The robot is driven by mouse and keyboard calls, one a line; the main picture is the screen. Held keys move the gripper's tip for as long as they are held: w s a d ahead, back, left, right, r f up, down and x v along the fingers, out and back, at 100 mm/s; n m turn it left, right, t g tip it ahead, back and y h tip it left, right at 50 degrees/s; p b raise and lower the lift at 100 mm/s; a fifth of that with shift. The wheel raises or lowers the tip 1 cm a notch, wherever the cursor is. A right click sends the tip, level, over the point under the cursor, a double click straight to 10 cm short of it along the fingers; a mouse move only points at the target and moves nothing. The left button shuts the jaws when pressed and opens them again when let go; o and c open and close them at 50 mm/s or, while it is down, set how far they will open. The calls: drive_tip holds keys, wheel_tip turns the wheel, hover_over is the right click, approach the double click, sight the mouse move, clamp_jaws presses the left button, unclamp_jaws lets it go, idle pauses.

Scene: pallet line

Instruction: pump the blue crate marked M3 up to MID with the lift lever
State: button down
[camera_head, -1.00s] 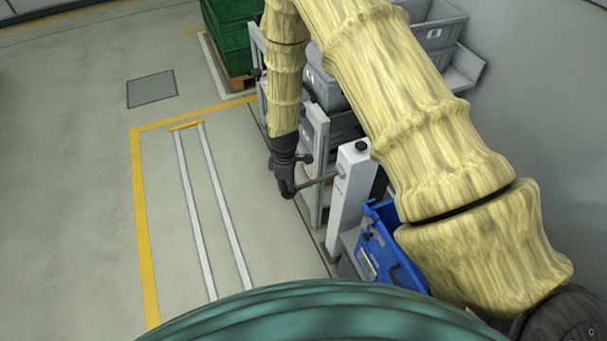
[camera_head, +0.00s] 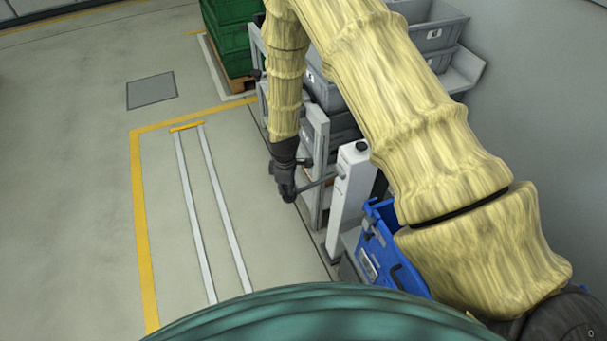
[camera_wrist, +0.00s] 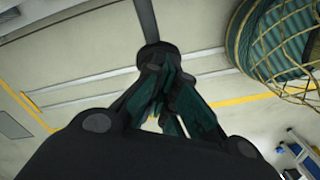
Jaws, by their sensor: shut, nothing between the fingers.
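The blue crate (camera_head: 382,252) is at the lower right of the head view, partly hidden by my arm. Its pale label is too small to read. The white lift column (camera_head: 349,199) stands just left of it. The lift lever (camera_head: 317,184) sticks out from the column to the left, with its outer end at my gripper (camera_head: 287,192). In the wrist view, a dark bar runs down from the top edge to a round dark knob (camera_wrist: 156,54) at the tips of my shut gripper (camera_wrist: 163,88). I cannot tell whether they touch. No height mark is readable.
Grey bins (camera_head: 432,35) stand on a rack behind the column, partly hidden by my arm. Green crates (camera_head: 228,40) are stacked at the top. Open floor with two pale rails (camera_head: 222,215) and a yellow line (camera_head: 142,225) lies to the left.

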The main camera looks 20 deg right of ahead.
drive_tip(key=shift+f, duration=0.25)
wheel_tip(320, 180, up, 11)
drive_tip(key=d+p, duration=0.1)
drive_tip(key=p, duration=0.5)
drive_tip(key=shift+f, duration=0.15)
idle(0.4)
